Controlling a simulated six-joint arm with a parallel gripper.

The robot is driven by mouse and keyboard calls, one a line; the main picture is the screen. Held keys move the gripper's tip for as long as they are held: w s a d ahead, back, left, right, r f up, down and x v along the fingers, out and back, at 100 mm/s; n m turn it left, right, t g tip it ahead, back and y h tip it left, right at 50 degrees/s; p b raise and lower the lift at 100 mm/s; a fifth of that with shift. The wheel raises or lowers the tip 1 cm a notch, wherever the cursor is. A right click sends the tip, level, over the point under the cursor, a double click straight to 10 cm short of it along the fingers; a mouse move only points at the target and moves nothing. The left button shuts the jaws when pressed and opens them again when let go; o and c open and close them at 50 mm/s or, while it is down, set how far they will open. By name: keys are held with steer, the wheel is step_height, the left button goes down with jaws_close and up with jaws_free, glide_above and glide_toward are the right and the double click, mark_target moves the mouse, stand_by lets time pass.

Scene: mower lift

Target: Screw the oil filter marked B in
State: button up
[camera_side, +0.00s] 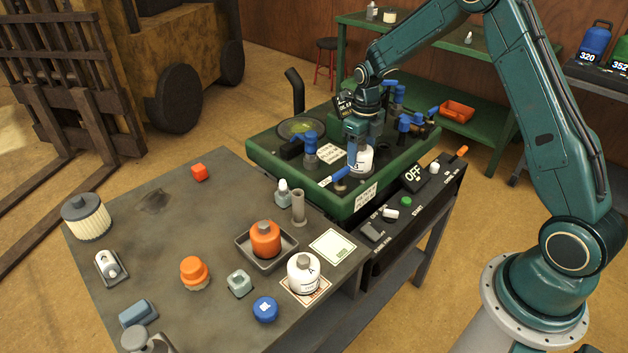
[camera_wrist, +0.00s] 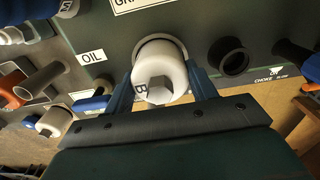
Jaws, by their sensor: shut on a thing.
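The white oil filter marked B (camera_wrist: 160,80) has a grey hex end and stands between the blue jaws of my gripper (camera_wrist: 158,88), which is shut on it. In the wrist view its far end meets a round ring on the dark panel, beside the OIL label (camera_wrist: 91,57). I cannot tell how deep it sits in the ring. In the side view the filter (camera_side: 364,160) is upright on the green machine (camera_side: 300,172), partly hidden by my gripper (camera_side: 357,145) above it.
Another white filter (camera_side: 303,275) stands on a marked card on the grey table (camera_side: 150,240). An orange filter (camera_side: 265,240) stands in a dark tray (camera_side: 290,262). Blue-handled fittings (camera_side: 311,140) crowd the machine around my gripper. A black open port (camera_wrist: 229,56) lies beside filter B.

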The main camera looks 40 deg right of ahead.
steer(key=shift+r+m, duration=0.1)
steer(key=shift+m, duration=0.5)
steer(key=o, duration=1.1)
steer(key=n, duration=0.4)
steer(key=shift+n, duration=1)
